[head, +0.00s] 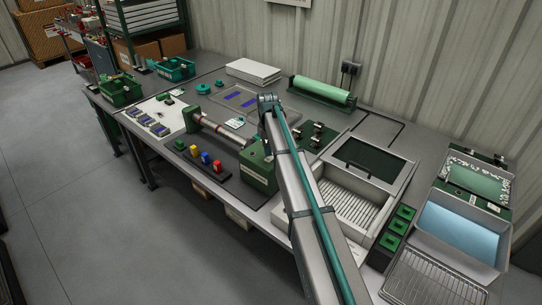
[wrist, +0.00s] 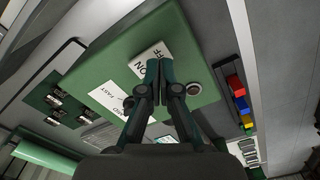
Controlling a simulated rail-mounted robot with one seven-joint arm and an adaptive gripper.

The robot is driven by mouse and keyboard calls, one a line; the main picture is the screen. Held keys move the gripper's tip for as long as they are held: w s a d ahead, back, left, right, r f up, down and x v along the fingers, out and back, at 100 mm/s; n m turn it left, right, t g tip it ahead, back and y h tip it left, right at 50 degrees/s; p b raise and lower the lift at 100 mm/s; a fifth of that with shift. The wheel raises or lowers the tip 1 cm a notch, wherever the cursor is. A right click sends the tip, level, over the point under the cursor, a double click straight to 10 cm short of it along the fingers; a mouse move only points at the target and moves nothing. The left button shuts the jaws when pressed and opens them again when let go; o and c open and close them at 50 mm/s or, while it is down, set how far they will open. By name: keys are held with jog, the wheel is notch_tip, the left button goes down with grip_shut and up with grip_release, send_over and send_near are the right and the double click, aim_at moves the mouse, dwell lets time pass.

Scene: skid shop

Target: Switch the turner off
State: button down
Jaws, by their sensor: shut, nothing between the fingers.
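The turner has a green box (head: 259,172) with a long shaft (head: 218,132) running left to a green end support. In the wrist view its green housing (wrist: 110,65) fills the upper middle. A white label reading ON and partly OFF (wrist: 149,60) and a partly covered label with FAST (wrist: 106,93) show on it. Contact and the switch lever cannot be made out. The head view mostly hides my gripper behind my arm.
Red, yellow and blue blocks (head: 205,159) stand in front of the shaft. A green roller (head: 321,91) lies at the back. Trays crowd the right; the floor at left is clear.

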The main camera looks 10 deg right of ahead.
aim_at(268, 159)
jog(key=shift+r+p, duration=1)
jog(key=shift+r, duration=1.3)
